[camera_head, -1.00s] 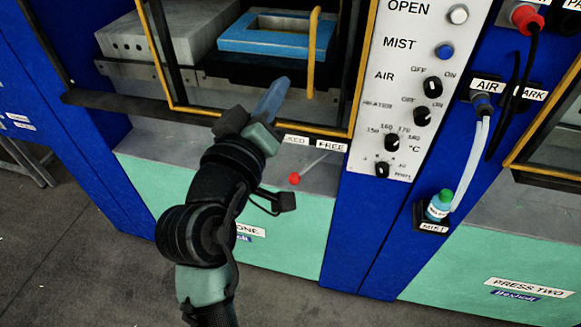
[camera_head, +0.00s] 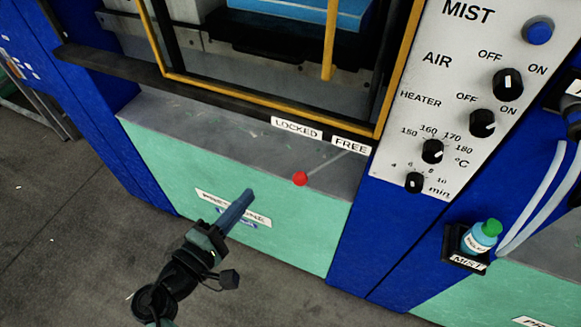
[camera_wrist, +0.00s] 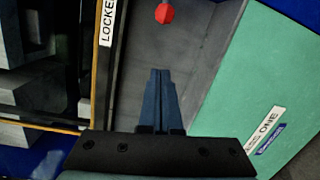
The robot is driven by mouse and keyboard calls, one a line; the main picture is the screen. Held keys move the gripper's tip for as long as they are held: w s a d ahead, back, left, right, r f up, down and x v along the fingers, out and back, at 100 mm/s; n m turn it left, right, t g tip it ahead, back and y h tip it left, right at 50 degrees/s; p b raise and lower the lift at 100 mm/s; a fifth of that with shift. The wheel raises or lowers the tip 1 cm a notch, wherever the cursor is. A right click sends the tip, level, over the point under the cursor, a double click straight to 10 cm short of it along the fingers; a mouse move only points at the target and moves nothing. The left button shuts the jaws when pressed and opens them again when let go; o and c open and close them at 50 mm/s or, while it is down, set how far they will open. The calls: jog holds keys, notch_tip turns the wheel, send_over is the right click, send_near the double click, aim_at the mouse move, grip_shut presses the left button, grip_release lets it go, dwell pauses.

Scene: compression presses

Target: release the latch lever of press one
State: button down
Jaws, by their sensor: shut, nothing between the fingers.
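The latch lever of press one is a thin rod (camera_head: 326,166) with a red ball knob (camera_head: 300,179), on the grey ledge under the door. Its rod runs from the knob up and right to below the FREE label (camera_head: 350,145); the LOCKED label (camera_head: 297,129) is to the left. My gripper (camera_head: 249,193) is shut and empty, its blue fingers in front of the green panel, left of and a little below the knob, apart from it. In the wrist view the closed fingers (camera_wrist: 160,74) point toward the red knob (camera_wrist: 164,14), with a gap between.
The yellow-framed door (camera_head: 270,106) of press one is above the ledge. The control panel (camera_head: 450,100) with knobs and a blue MIST button (camera_head: 538,31) is at the right. A MIST bottle (camera_head: 480,237) stands lower right. Grey floor is clear at the left.

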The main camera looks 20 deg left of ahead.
jog(key=shift+s+r, duration=0.1)
jog(key=shift+s, duration=0.1)
jog(key=w+d+p, duration=0.1)
jog(key=w+d, duration=0.1)
jog(key=w, duration=0.8)
jog(key=s+d+p, duration=0.2)
jog(key=d, duration=0.1)
jog(key=shift+d, duration=0.1)
